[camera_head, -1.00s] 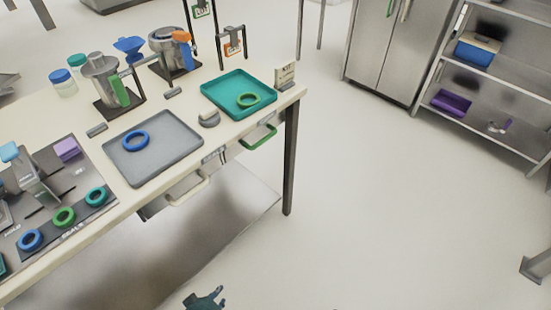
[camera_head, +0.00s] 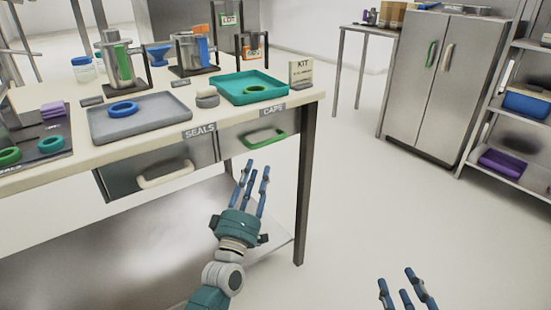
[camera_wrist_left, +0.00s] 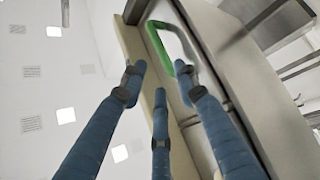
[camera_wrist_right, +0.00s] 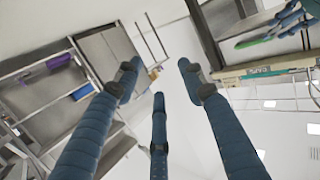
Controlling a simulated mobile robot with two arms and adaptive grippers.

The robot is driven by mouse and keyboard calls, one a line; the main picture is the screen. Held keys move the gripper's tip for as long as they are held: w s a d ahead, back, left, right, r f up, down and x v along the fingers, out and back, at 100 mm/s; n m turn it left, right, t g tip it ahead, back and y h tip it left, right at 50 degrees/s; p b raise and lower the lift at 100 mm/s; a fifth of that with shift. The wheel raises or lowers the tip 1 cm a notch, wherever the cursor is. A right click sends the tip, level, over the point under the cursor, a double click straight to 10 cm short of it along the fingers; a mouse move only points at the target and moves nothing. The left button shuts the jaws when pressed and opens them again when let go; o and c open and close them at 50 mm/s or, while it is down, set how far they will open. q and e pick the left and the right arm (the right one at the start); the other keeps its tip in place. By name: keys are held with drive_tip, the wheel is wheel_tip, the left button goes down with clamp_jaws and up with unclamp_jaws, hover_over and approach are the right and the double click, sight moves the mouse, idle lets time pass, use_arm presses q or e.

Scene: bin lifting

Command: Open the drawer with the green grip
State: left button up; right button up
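The drawer with the green grip (camera_head: 233,146) is set under the table top below the "CAPS" label and looks shut. Its green grip (camera_head: 264,143) faces me; it also shows in the left wrist view (camera_wrist_left: 157,42), beyond the fingertips. My left gripper (camera_head: 256,176) is open and empty, fingers pointing up towards the grip from just below it; no contact is visible. My right gripper (camera_head: 407,284) is open and empty, low over the floor at right. The right wrist view also shows the green grip (camera_wrist_right: 258,41) beside my left fingers.
A drawer with a cream grip (camera_head: 166,174) under "SEALS" is to the left. The table (camera_head: 75,160) carries a teal tray (camera_head: 225,85), a grey tray (camera_head: 160,122) and containers. A table leg (camera_head: 306,190) stands right of my left gripper. A cabinet (camera_head: 440,100) also has a green handle (camera_head: 431,54).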

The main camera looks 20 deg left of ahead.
sight(265, 141)
use_arm(q)
drive_tip(key=b+x, duration=0.1)
drive_tip(key=x, duration=0.9)
drive_tip(key=shift+b, duration=0.4)
drive_tip(key=shift+w+a+r, duration=0.1)
drive_tip(key=shift+w+r, duration=0.05)
drive_tip(key=shift+w, duration=0.2)
use_arm(e)
wheel_tip(265, 141, up, 12)
drive_tip(key=a+t+y, duration=0.1)
drive_tip(key=t, duration=0.4)
drive_tip(key=shift+w+a+f+t+y, duration=0.15)
drive_tip(key=shift+a+f+t+y, duration=0.15)
drive_tip(key=shift+y, duration=0.1)
use_arm(q)
clamp_jaws()
